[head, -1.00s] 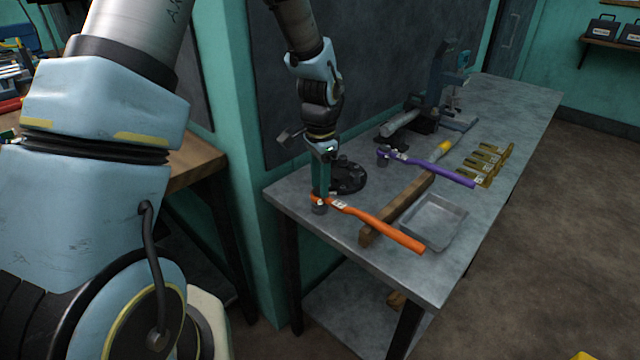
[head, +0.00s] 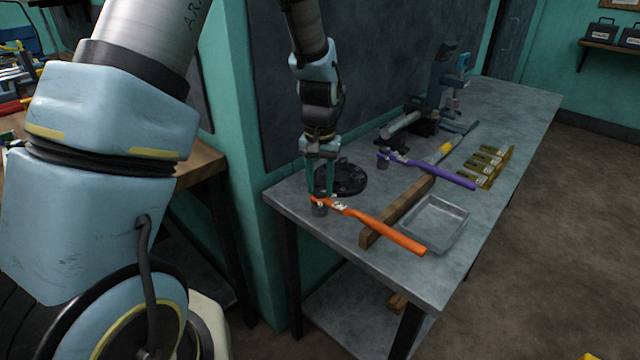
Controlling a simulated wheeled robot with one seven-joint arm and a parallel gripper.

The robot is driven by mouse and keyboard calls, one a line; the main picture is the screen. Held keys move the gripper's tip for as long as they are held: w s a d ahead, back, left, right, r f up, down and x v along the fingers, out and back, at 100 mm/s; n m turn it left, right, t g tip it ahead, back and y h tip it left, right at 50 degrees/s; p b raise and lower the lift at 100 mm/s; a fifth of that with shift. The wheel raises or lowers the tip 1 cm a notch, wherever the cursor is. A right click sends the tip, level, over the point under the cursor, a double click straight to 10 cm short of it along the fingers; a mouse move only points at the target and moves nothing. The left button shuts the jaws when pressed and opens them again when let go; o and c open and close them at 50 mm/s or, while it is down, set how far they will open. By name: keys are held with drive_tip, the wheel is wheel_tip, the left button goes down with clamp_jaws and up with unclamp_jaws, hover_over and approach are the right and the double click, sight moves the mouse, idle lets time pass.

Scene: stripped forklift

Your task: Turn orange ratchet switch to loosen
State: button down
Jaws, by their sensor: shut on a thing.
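The orange ratchet (head: 385,233) lies on the left end of the metal workbench, its handle pointing toward the lower right. Its head, with a dark socket (head: 319,210) beneath it, is at the left. My gripper (head: 319,197) points down at the ratchet head from above. Its teal fingers are shut on the head area, where the switch is. The switch itself is too small and too covered by the fingers to make out.
A round black part (head: 349,178) sits just behind my gripper. A wooden block (head: 398,210) and a metal tray (head: 434,223) lie right of it. A purple ratchet (head: 440,174), several brass pieces (head: 487,165) and a vise (head: 437,95) are farther back. The wall is close behind.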

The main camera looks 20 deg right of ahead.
sight(320, 191)
drive_tip(key=shift+n, duration=0.5)
drive_tip(key=shift+c, duration=2.3)
unclamp_jaws()
wheel_tip(320, 191, up, 11)
drive_tip(key=b, duration=0.1)
drive_tip(key=shift+b, duration=0.4)
drive_tip(key=shift+f, duration=0.1)
